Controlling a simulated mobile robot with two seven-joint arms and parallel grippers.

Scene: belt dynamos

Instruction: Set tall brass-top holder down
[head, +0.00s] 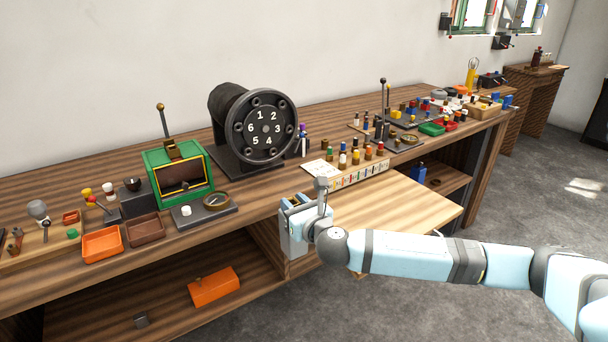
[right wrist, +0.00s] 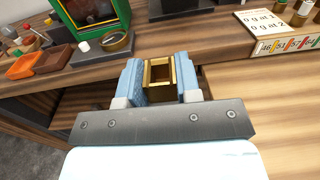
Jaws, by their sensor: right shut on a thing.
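The tall brass-top holder (right wrist: 160,88) shows in the right wrist view as a square, open brass frame with a dark inside, seen from above. It sits between the two blue fingers of my right gripper (right wrist: 160,80), which is shut on it. The holder's lower part is hidden from that camera. In the head view my right gripper (head: 300,215) is at the front edge of the wooden bench (head: 250,212), left of the light pull-out board. The holder cannot be made out clearly there. I cannot tell whether its base touches anything. My left gripper is not in view.
A light wooden board (head: 400,205) juts from the bench and is bare. Behind it stands a labelled rack (head: 350,178) of colored pegs. A green box (head: 180,174), a round dish (head: 215,199), an orange tray (head: 102,244) and a numbered drum (head: 266,129) are to the left.

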